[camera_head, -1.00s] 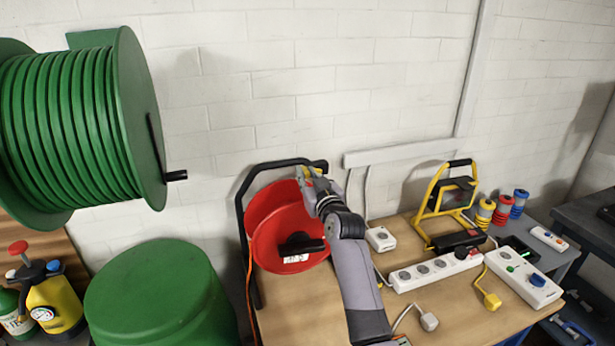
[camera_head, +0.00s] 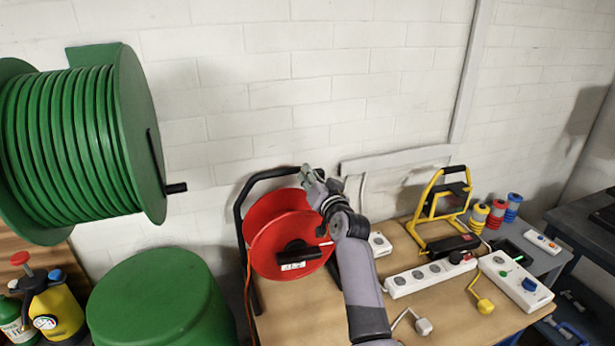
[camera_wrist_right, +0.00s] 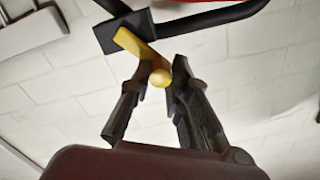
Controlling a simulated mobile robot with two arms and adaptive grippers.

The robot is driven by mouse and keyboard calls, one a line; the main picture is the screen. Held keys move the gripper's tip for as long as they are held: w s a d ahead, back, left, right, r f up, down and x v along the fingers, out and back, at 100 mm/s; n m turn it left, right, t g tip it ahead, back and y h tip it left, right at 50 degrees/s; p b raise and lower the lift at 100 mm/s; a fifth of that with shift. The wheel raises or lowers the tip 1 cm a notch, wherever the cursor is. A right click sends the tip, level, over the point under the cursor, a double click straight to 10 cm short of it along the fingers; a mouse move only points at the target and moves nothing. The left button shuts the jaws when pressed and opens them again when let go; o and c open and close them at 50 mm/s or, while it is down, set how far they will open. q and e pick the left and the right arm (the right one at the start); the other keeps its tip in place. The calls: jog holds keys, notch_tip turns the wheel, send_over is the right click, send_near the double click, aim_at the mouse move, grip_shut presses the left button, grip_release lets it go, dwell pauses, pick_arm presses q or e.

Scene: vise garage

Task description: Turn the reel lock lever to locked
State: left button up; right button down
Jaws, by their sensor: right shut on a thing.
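The red cable reel (camera_head: 262,235) stands on the wooden bench in a black tube frame (camera_head: 240,215). In the right wrist view, the yellow lock lever (camera_wrist_right: 133,43) comes out of a black block (camera_wrist_right: 112,34) on the frame tube and ends in a round knob (camera_wrist_right: 160,78). My right gripper (camera_head: 308,176) is at the frame's upper right corner and hides the lever in the head view. In the wrist view, its fingertips (camera_wrist_right: 162,70) are shut on the lever, one on each side near the knob. My left gripper is not in view.
A big green hose reel (camera_head: 135,130) hangs at the left above a green drum (camera_head: 160,300). Right of my arm are white power strips (camera_head: 430,274), a yellow work lamp (camera_head: 427,208) and a yellow plug (camera_head: 485,306). The white wall is close behind.

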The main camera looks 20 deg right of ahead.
jog(key=shift+d+r+m+p, duration=0.15)
jog(key=shift+d+m+p, duration=0.25)
jog(key=shift+m, duration=0.75)
jog(key=shift+d+r+m+p, duration=0.25)
jog(key=shift+d+m, duration=0.35)
jog(key=shift+m, duration=0.6)
jog(key=shift+d+r+m+p, duration=0.1)
jog(key=shift+d+m+p, duration=0.3)
jog(key=shift+m, duration=0.75)
jog(key=shift+d, duration=0.15)
jog(key=c, duration=1.5)
grip_release()
jog(key=s, duration=1.2)
jog(key=shift+d, duration=0.2)
jog(key=shift+w, duration=0.1)
